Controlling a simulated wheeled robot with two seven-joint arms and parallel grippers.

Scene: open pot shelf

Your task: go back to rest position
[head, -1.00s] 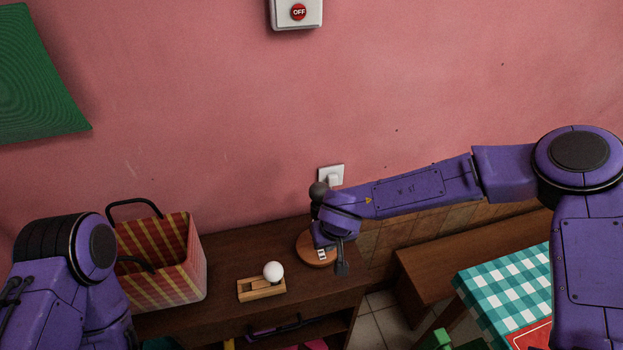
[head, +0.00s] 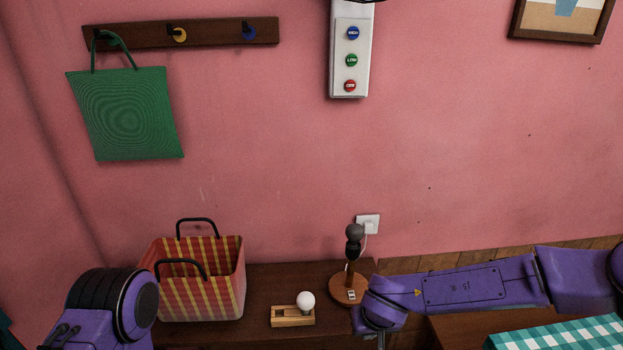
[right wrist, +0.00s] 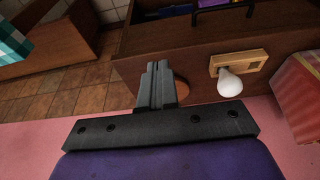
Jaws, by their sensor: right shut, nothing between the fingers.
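My right arm reaches in from the right in the head view, its wrist just right of the small lamp (head: 354,250) on the wooden cabinet (head: 262,285). My right gripper (right wrist: 157,68) shows in the right wrist view with its two dark fingers together and nothing between them. It points down over the cabinet edge, and the lamp's round base (right wrist: 181,88) shows partly behind the fingers. In the head view the fingers are mostly cut off by the bottom edge. Only my left arm's upper links show at the lower left; my left gripper is out of view.
A striped basket (head: 205,290) stands on the cabinet, left of a wooden block (head: 292,317) with a white bulb (head: 306,301). A green bag (head: 125,115) hangs from the hook rail (head: 210,33). A button panel (head: 350,60) is on the wall. A checkered cloth (head: 560,332) lies right.

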